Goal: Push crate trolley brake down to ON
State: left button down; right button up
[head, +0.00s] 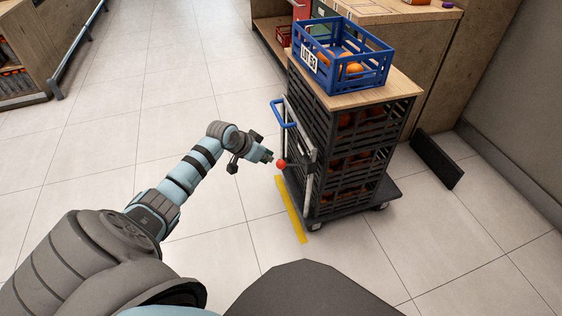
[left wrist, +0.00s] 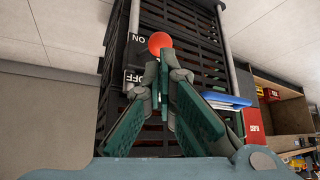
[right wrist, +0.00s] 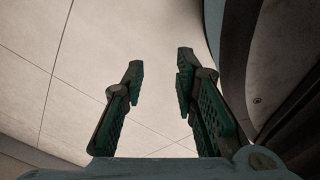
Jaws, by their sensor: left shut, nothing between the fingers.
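The crate trolley (head: 345,150) stands right of centre in the head view, a stack of dark slatted crates on a wheeled base. Its brake lever ends in a red ball knob (head: 281,164) at the near left side, and the knob also shows in the left wrist view (left wrist: 159,42). There the picture is upside down, and the knob appears level with the ON label (left wrist: 139,40), apart from the OFF label (left wrist: 134,78). My left gripper (head: 268,157) is shut and empty, its tips close beside the knob; contact is unclear. My right gripper (right wrist: 158,75) is open and empty over the floor.
A blue crate (head: 372,68) with oranges sits on the trolley's wooden top. A blue handle (head: 282,113) juts out above the knob. A yellow floor strip (head: 291,210) lies beside the trolley. The tiled floor to the left is clear.

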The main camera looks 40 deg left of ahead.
aim_at(279, 163)
jog(key=shift+d, duration=0.15)
pick_arm(q)
jog(key=shift+f, duration=0.1)
